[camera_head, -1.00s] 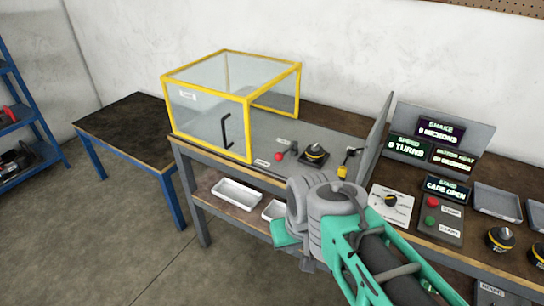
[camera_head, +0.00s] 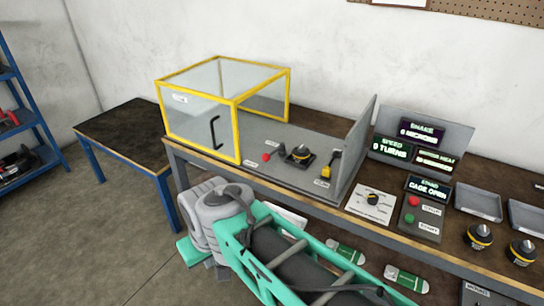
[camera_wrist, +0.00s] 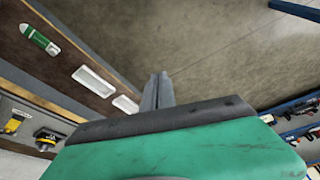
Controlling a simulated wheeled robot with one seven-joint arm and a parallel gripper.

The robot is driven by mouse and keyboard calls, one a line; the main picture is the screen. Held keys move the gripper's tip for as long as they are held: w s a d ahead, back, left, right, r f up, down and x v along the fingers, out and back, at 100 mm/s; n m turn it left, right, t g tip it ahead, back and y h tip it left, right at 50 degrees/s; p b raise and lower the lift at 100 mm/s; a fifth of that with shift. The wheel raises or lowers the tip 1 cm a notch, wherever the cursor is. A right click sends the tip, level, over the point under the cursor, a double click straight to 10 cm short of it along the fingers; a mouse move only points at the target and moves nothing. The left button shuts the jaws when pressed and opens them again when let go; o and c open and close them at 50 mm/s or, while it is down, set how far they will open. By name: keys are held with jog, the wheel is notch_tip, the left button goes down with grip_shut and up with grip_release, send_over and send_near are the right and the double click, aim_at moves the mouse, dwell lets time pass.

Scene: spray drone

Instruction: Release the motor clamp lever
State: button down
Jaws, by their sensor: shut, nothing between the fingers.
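A red-knobbed lever (camera_head: 267,157) and a yellow-handled lever (camera_head: 327,172) stand on the grey bench plate, on either side of a small black-and-yellow motor (camera_head: 300,153) in a dark mount. The labels beside them are too small to read, so I cannot tell which is the clamp lever. My gripper (camera_head: 190,250) is low in front of the bench, left of and well below both levers, touching neither. In the wrist view its green and dark grey end (camera_wrist: 155,120) is shut and empty, facing the floor and the bench's lower shelf. My arm hides part of that shelf.
A yellow-framed clear cage (camera_head: 215,110) stands left of the levers, and an upright grey panel (camera_head: 362,145) stands to their right. Further right are a dial box (camera_head: 372,202), a stand control box (camera_head: 422,212) with a "CAGE OPEN" display, and spare motors (camera_head: 480,236).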

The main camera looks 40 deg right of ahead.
aim_at(273, 152)
jog(key=w+d+m+t+h+b, duration=0.1)
jog(key=w+d+m+b, duration=0.4)
jog(key=w+d, duration=0.5)
jog(key=w+d+m+t+h+b, duration=0.15)
jog(key=w+d+m+b, duration=0.35)
jog(key=d, duration=0.9)
jog(key=w+d+r+m+t+h, duration=0.1)
jog(key=d+m, duration=0.3)
jog(key=d, duration=1)
jog(key=shift+r+b, duration=0.4)
jog(key=shift+r, duration=0.05)
jog(key=shift+d+f+h, duration=0.1)
jog(key=shift+h, duration=0.15)
jog(key=x, duration=0.9)
jog(key=w, duration=0.3)
jog(key=shift+w, duration=0.8)
jog(key=shift+a, duration=0.25)
